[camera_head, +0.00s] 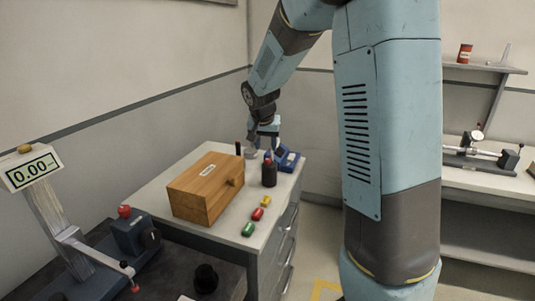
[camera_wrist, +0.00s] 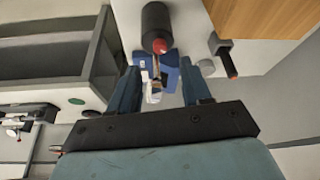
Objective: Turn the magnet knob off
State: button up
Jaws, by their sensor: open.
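My gripper (camera_head: 265,132) is at the far end of the grey drawer cabinet (camera_head: 292,232). In the wrist view its two blue fingers (camera_wrist: 159,72) are apart with nothing held. A blue block (camera_wrist: 168,74) shows beyond and between the fingers, with a pale fitting on it; it also shows in the head view (camera_head: 289,159), just right of the gripper. I cannot tell whether it carries the magnet knob. In the left foreground, a dark blue-grey block (camera_head: 128,239) has a red knob (camera_head: 124,211) on top and a black round knob on its side.
A dark bottle (camera_head: 269,173) with a red tip in the wrist view (camera_wrist: 160,46) stands close to the blue block. A wooden box (camera_head: 207,188) and coloured pieces (camera_head: 257,214) lie on the cabinet.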

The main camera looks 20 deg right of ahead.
aim_at(267, 160)
jog(key=v, duration=0.6)
jog(key=shift+r, duration=0.15)
jog(key=shift+a, duration=0.15)
jog(key=w+f+m, duration=0.1)
jog(key=f+m, duration=0.1)
jog(key=f, duration=0.2)
jog(key=w+d+f+m+g+h, duration=0.1)
jog(key=w+f+m, duration=0.1)
jog(key=f, duration=0.2)
jog(key=w+d+f+m, duration=0.1)
jog(key=f+m, duration=0.1)
jog(key=f, duration=0.2)
jog(key=shift+w+f+h, duration=0.3)
jog(key=shift+w+h, duration=0.05)
jog(key=shift+h, duration=0.05)
dwell(0.3)
grip_shut()
dwell(0.3)
